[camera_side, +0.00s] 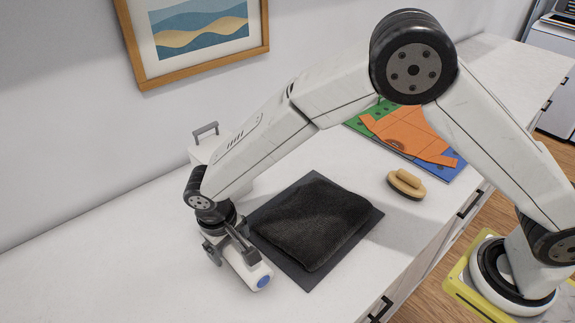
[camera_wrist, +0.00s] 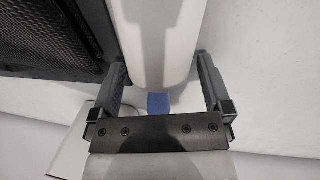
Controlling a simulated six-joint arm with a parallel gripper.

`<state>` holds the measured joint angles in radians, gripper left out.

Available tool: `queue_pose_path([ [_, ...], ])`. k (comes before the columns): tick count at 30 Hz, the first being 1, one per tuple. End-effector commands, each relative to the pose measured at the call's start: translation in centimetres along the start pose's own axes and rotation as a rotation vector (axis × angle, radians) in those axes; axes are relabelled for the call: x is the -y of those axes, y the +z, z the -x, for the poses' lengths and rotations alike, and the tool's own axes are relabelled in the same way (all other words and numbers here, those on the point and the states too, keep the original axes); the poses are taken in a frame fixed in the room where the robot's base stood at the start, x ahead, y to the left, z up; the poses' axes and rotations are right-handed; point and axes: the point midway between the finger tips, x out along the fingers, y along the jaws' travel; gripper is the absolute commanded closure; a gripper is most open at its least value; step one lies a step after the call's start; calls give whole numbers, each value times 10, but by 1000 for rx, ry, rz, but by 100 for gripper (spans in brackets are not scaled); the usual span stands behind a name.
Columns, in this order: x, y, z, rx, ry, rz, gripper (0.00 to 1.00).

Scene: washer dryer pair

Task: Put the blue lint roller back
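The lint roller (camera_side: 253,272) is a white cylinder with a blue end at the left front of the white counter. My gripper (camera_side: 233,254) is over it from above, with one finger on each side of its body. In the wrist view the white roller (camera_wrist: 159,40) runs between the two fingers of my gripper (camera_wrist: 162,82), and a blue part shows at its near end. The fingers are close to its sides, but I cannot tell whether they press on it. I cannot tell whether the roller touches the counter.
A folded black cloth (camera_side: 315,218) lies on a dark mat (camera_side: 372,221) just right of the roller. A wooden brush (camera_side: 406,184) and an orange shape (camera_side: 411,137) on a green and blue sheet lie farther right. A white handled box (camera_side: 203,151) stands behind my arm. The counter's left is clear.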

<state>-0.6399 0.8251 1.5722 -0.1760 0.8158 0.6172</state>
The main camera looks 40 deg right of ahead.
Motion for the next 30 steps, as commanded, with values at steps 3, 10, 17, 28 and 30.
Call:
queue_pose_path([
  [3, 0, 0, 1, 0, 0, 0, 0],
  [10, 0, 0, 11, -1, -1, 0, 0],
  [17, 0, 0, 39, -3, -1, 0, 0],
  [28, 0, 0, 98, -2, -1, 0, 0],
  [30, 0, 0, 107, -2, -2, 0, 0],
])
